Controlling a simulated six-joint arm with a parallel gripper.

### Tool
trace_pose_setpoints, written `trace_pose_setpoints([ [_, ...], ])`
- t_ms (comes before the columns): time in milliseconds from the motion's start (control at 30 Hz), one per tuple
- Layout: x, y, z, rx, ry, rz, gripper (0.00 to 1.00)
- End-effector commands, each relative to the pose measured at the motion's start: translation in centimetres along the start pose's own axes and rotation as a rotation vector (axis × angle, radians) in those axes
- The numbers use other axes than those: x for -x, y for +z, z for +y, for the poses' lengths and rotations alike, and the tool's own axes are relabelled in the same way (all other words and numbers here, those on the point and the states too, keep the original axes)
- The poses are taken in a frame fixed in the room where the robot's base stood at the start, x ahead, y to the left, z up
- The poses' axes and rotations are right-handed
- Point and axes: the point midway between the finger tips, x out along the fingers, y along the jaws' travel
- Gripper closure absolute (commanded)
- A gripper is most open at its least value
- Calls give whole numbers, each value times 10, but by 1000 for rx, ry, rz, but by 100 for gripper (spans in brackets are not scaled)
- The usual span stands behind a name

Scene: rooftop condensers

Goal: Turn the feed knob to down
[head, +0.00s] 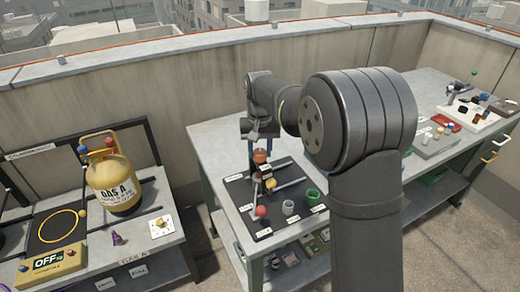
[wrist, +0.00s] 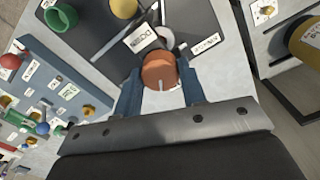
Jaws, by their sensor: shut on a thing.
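The feed knob looks to be the round orange-brown knob (wrist: 160,72) in the wrist view. A pale line on its face points toward my gripper's palm. My gripper (wrist: 159,78) is shut on it, with one blue-grey finger on each side. In the head view the orange knob (head: 260,156) shows under my gripper (head: 260,148), above the dark panel (head: 240,189). A white label (wrist: 140,38) stands next to the knob in the wrist view; its upside-down text is hard to read. Any other knob markings are too small or hidden.
On the panel are a red-ended lever (head: 261,211), a grey cup (head: 288,206) and a green cup (head: 312,196). A yellow gas cylinder (head: 113,184) stands on the left bench. Several small items crowd the bench's right end. A concrete wall (head: 200,92) runs behind.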

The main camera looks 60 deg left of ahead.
Motion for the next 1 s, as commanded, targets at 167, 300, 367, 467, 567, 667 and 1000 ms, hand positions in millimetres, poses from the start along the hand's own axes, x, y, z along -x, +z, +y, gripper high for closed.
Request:
trace_pose_setpoints([
  [167, 0, 0, 0, -156, -1, 1, 85],
  [300, 0, 0, -1, -265, -1, 1, 85],
  [367, 0, 0, -1, -306, -1, 1, 85],
  [467, 0, 0, -1, -364, -1, 1, 85],
  [567, 0, 0, -1, -411, -1, 1, 85],
  [667, 0, 0, -1, -445, -1, 1, 85],
  [1000, 0, 0, -1, -488, -1, 1, 85],
])
